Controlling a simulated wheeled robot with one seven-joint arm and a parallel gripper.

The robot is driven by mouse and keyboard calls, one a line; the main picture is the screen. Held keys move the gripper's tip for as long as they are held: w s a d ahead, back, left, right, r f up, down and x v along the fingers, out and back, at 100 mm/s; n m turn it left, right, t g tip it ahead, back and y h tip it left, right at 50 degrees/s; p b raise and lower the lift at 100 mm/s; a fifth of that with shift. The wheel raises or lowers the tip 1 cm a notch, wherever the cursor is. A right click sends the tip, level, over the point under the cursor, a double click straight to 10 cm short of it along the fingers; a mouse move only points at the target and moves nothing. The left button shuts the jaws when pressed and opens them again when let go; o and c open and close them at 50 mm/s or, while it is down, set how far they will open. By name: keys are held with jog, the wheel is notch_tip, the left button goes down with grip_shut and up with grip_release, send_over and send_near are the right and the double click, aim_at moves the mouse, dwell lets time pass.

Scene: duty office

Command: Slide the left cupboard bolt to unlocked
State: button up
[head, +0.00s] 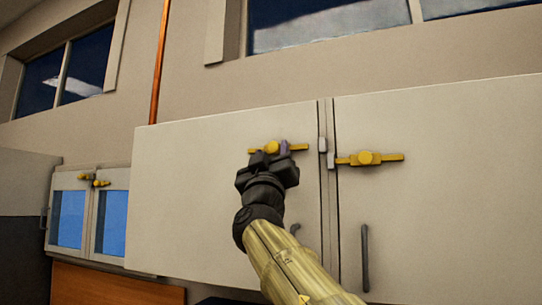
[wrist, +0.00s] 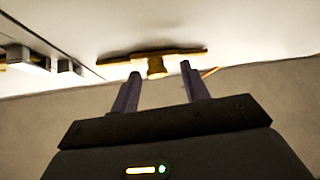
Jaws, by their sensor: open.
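The left cupboard bolt (head: 300,147) is a yellow bar with a round knob (head: 272,146), high on the left door of the pale wall cupboard. My gripper (head: 270,153) is in front of it and covers part of the bar. In the wrist view the bolt (wrist: 120,60) lies across the door, its short knob (wrist: 155,68) between my two fingertips (wrist: 160,70). The fingers are open, with a gap on both sides of the knob. A grey catch (head: 322,145) sits at the door's right edge; I cannot tell whether the bar enters it.
A similar yellow bolt (head: 368,158) is on the right door, beside its own catch (head: 331,160). A dark vertical handle (head: 365,258) hangs below it. The left door's handle (head: 294,229) is mostly hidden by my arm. A smaller glass-door cabinet (head: 88,215) stands at left.

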jog(key=b+v, duration=1.4)
jog(key=v, duration=0.3)
